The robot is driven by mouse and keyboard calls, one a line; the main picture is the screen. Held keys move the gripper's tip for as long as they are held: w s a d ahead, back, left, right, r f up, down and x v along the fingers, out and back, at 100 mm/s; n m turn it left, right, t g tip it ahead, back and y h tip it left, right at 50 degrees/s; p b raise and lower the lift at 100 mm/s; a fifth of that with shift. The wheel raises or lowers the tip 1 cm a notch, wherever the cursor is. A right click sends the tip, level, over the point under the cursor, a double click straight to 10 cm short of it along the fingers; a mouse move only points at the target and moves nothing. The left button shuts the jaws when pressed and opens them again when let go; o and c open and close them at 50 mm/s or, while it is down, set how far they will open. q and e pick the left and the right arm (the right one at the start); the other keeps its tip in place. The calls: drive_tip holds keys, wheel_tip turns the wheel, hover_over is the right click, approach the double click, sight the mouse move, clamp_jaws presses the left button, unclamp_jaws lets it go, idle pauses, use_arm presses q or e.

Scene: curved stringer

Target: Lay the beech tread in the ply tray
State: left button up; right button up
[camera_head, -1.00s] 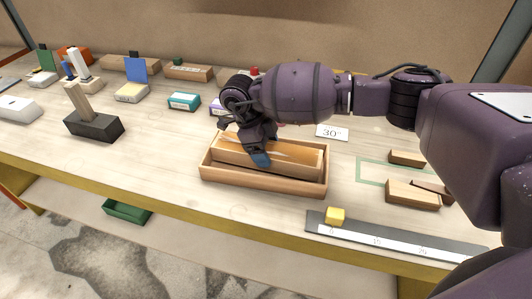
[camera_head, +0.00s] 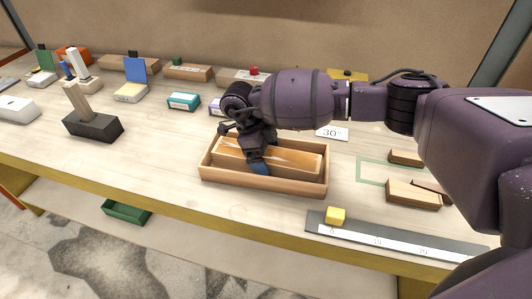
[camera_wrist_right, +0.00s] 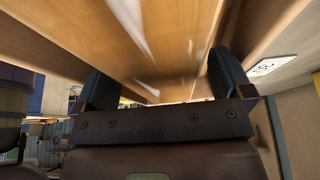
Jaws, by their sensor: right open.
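The beech tread (camera_head: 296,161), a long light-brown block, lies lengthwise inside the ply tray (camera_head: 285,190), between its walls. A strip of tray floor shows in front of it. My right gripper (camera_head: 259,166) reaches down over the tread's middle with its blue-tipped fingers inside the tray. In the right wrist view the tread (camera_wrist_right: 150,32) passes between two spread fingers (camera_wrist_right: 165,85). The gripper is open around the tread. Part of the tread and the tray's back wall are hidden by the gripper. My left gripper is not in view.
Wooden blocks (camera_head: 413,194) lie right of the tray. A black block with a wooden post (camera_head: 93,127) stands left. A "30°" card (camera_head: 332,133) is behind.

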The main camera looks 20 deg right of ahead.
drive_tip(key=v, duration=1.2)
drive_tip(key=shift+r, duration=0.2)
drive_tip(key=shift+s, duration=0.15)
